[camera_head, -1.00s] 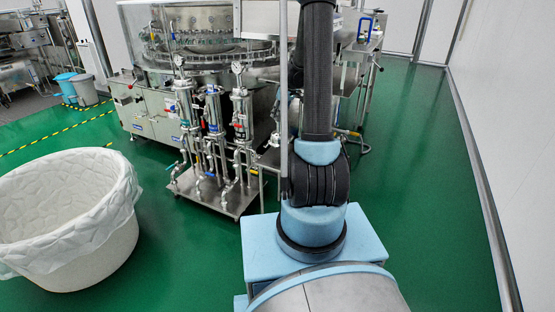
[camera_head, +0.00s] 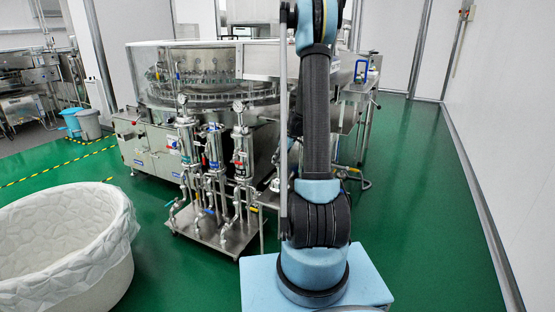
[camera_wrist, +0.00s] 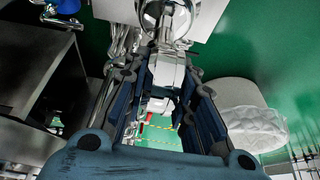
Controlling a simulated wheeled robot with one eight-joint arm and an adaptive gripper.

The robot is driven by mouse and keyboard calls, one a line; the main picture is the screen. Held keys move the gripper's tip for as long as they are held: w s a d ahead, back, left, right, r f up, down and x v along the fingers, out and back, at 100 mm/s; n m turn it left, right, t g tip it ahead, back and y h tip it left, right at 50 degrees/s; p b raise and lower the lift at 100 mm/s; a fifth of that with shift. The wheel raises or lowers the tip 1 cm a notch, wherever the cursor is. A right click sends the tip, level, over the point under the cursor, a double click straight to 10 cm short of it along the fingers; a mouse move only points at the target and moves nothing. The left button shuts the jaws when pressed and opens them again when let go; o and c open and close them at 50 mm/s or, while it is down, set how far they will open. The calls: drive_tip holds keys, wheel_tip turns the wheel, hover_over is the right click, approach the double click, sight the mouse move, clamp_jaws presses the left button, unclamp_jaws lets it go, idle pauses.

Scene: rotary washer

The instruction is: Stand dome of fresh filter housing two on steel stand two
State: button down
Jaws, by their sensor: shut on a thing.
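My gripper (camera_wrist: 163,68) is seen in the wrist view, its two dark fingers on either side of a bright steel piece (camera_wrist: 167,67). The jaws are shut on it. A rounded shiny steel body (camera_wrist: 166,18) shows just beyond the fingertips; I take the held piece to be part of the dome, but the joint between them is unclear. In the head view my gripper is hidden behind my arm. Upright steel filter housings, one at the left (camera_head: 187,135), one in the middle (camera_head: 214,148) and one at the right (camera_head: 240,152), stand on a low steel platform (camera_head: 225,236). I cannot pick out stand two.
The rotary washer (camera_head: 205,75) stands behind the housings. A large white lined bin (camera_head: 65,245) is at the lower left in the head view. Green floor (camera_head: 420,190) is clear to the right, up to the white wall.

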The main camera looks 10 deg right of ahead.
sight(279, 171)
drive_tip(key=shift+f, duration=2.05)
drive_tip(key=c, duration=1.3)
unclamp_jaws()
